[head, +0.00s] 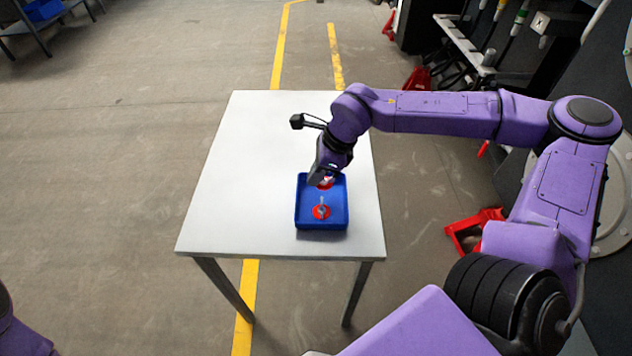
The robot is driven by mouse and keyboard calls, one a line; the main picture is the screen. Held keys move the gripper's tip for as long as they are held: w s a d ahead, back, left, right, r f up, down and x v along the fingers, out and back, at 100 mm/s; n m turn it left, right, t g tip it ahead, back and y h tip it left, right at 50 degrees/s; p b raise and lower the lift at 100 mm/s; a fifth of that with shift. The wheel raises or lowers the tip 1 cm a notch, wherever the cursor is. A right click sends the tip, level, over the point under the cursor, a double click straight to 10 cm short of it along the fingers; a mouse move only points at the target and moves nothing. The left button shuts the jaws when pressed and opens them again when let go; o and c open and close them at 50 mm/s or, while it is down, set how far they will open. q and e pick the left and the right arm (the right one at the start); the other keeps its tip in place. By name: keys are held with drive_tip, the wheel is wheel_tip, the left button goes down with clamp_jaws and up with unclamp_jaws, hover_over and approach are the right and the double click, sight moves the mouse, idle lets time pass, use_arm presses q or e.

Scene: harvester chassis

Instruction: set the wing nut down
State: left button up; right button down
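A blue tray (302,215) sits near the front right part of the white table. A small metal wing nut (321,207) stands on a red round spot in the front half of the tray. My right gripper (325,182) points down into the back half of the tray, over a second red spot. Something small and light shows at its fingertips, too small to name, and the fingers are partly hidden by the wrist. My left gripper is out of view; only a bit of my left arm shows at the lower left corner.
The white table (235,180) is bare left of and behind the tray. Red jack-like stands (470,228) are on the floor to the right, near large dark machinery (550,60). A shelf with a blue bin (42,9) stands far left.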

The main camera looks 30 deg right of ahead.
sight(316, 192)
drive_tip(key=shift+w+f, duration=0.1)
drive_tip(key=shift+f, duration=1.5)
drive_tip(key=shift+f, duration=0.1)
drive_tip(key=c, duration=1.3)
unclamp_jaws()
drive_tip(key=p+v, duration=0.1)
drive_tip(key=v, duration=1.1)
